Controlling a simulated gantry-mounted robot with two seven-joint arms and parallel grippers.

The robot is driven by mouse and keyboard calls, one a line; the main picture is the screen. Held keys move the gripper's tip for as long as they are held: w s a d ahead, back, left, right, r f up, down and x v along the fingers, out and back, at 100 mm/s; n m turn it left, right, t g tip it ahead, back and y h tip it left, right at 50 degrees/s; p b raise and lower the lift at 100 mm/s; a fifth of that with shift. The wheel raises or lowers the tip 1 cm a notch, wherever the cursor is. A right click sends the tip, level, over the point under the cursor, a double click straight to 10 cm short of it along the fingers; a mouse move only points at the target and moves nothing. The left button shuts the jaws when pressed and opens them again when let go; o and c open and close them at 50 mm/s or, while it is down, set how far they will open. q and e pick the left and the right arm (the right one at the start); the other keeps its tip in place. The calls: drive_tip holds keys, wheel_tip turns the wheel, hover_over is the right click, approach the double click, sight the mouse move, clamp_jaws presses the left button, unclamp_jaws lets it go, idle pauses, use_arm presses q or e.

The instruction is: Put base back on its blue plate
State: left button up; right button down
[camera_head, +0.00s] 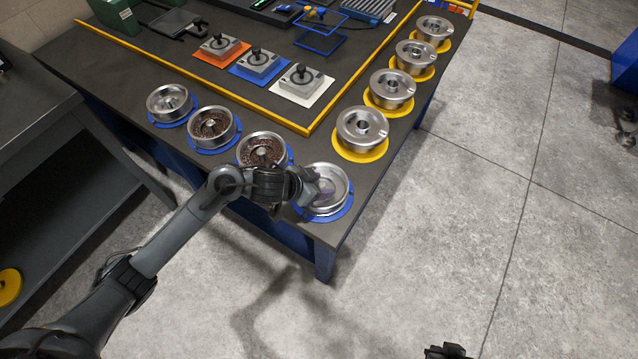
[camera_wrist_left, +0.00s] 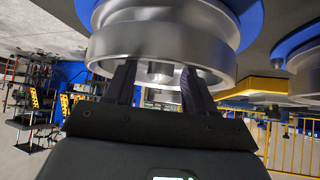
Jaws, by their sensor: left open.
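A round steel base (camera_head: 333,180) sits at the table's front corner, over a blue plate (camera_head: 318,217) whose rim shows around it. I cannot tell whether it rests fully on the plate. My left gripper (camera_head: 318,188) is at the base's left side, fingers open. In the left wrist view the open fingers (camera_wrist_left: 157,75) overlap the near wall of the steel base (camera_wrist_left: 160,42), with its central hub between them. Contact is unclear. The blue plate (camera_wrist_left: 248,17) shows behind it. A dark piece at the bottom edge of the head view, perhaps my right gripper (camera_head: 446,352), is mostly cut off.
Several more bases on blue plates, like this dark-filled one (camera_head: 262,150), line the front edge. Lidded steel pieces (camera_head: 362,128) on yellow plates line the right edge. A yellow rail (camera_head: 230,94) and handled blocks (camera_head: 300,83) lie behind.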

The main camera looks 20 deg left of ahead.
use_arm(q)
drive_tip(key=p+v, duration=0.5)
drive_tip(key=v, duration=0.7)
drive_tip(key=s+f+n+g+y, duration=0.2)
drive_tip(key=s+f, duration=0.1)
drive_tip(key=s, duration=0.7)
drive_tip(key=s+f+n+g+y, duration=0.2)
drive_tip(key=s+f, duration=0.1)
drive_tip(key=s, duration=0.6)
drive_tip(key=shift+s+a+y, duration=0.3)
drive_tip(key=shift+s+a, duration=0.1)
drive_tip(key=shift+r, duration=0.1)
wheel_tip(320, 180, up, 35)
drive_tip(key=p, duration=3.5)
drive_tip(key=shift+r+p, duration=0.2)
drive_tip(key=shift+p, duration=0.1)
